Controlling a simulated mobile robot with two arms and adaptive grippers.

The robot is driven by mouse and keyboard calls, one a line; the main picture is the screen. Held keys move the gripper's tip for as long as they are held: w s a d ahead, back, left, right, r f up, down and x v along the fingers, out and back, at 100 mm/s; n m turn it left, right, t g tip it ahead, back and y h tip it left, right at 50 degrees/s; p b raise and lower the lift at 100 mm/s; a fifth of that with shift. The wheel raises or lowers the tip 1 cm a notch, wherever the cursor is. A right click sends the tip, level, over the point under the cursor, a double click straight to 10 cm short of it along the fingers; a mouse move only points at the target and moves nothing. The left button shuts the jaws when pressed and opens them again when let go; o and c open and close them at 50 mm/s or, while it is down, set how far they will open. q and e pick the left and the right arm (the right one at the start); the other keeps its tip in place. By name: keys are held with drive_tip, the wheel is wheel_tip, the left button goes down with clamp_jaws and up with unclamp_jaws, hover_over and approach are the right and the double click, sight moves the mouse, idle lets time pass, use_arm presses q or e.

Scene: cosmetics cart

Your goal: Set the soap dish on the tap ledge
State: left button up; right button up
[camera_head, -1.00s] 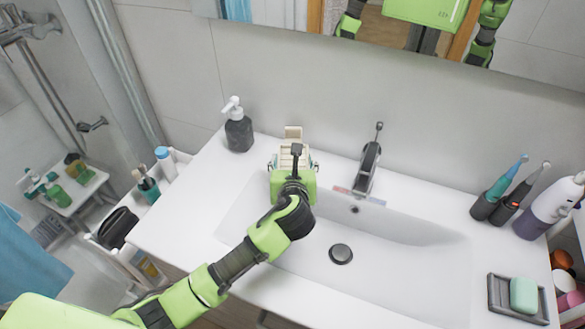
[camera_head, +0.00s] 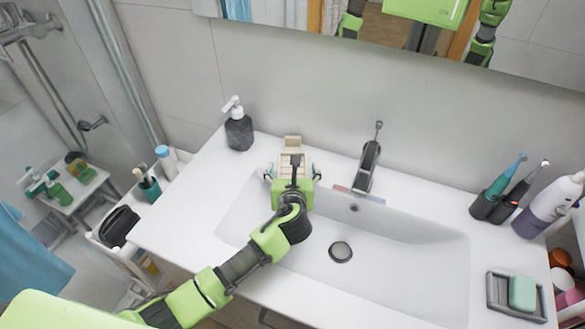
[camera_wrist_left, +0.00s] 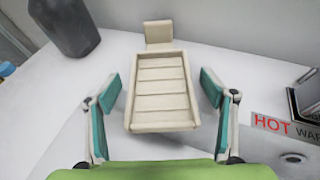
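The beige slatted soap dish (camera_head: 294,160) is at the left part of the ledge behind the basin, left of the tap (camera_head: 368,165). In the left wrist view the dish (camera_wrist_left: 160,95) lies straight ahead, its raised back tab pointing to the wall. It looks seated on the white surface; contact under its near end is hidden. My left gripper (camera_head: 293,174) is around the dish with its fingers spread. In the left wrist view the teal pads of the gripper (camera_wrist_left: 160,76) stand either side of the dish with gaps. My right gripper is out of view.
A dark soap dispenser (camera_head: 239,132) stands left of the dish. A HOT/WARM label strip (camera_wrist_left: 285,126) is beside the tap base. A grey dish (camera_head: 498,298) with green soap (camera_head: 523,294) and toothbrushes (camera_head: 498,190) are at the right.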

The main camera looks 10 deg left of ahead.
use_arm(q)
drive_tip(key=shift+r, duration=0.1)
drive_tip(key=shift+s+r, duration=0.1)
drive_tip(key=v, duration=1.1)
drive_tip(key=shift+s+r, duration=0.2)
drive_tip(key=shift+s, duration=0.15)
drive_tip(key=shift+d+r, duration=0.1)
drive_tip(key=shift+d, duration=0.05)
